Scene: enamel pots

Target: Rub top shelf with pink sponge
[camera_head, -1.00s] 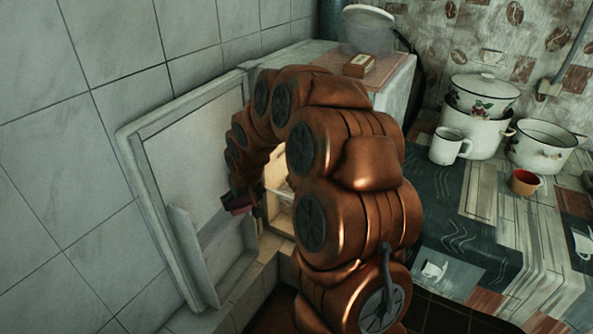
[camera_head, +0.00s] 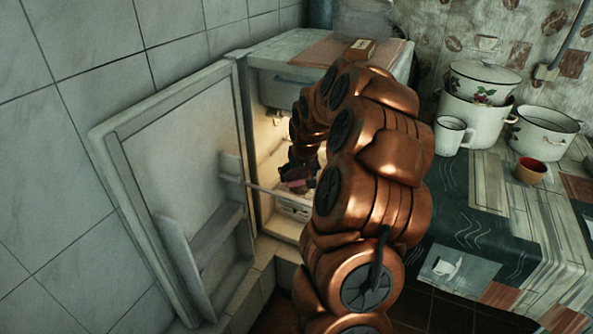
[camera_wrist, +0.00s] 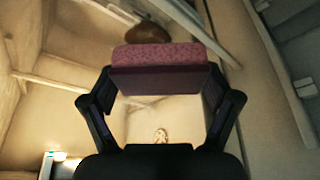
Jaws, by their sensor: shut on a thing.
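My gripper (camera_wrist: 162,88) is shut on the pink sponge (camera_wrist: 155,56), which sits crosswise between its two dark fingers in the wrist view. In the head view the sponge (camera_head: 297,174) shows small at the opening of the lit fridge (camera_head: 272,140). My copper arm hides much of the fridge inside. The fridge door (camera_head: 180,160) stands wide open to the left. The top shelf is mostly hidden behind my arm, and I cannot tell whether the sponge touches any shelf. A brown round thing (camera_wrist: 146,32) shows behind the sponge in the wrist view.
The open door and its door shelf (camera_head: 215,235) bound the left side. A table (camera_head: 480,215) at the right bears a white mug (camera_head: 450,135), a red cup (camera_head: 530,170) and enamel pots (camera_head: 543,130). A small box (camera_head: 360,49) lies on the fridge top.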

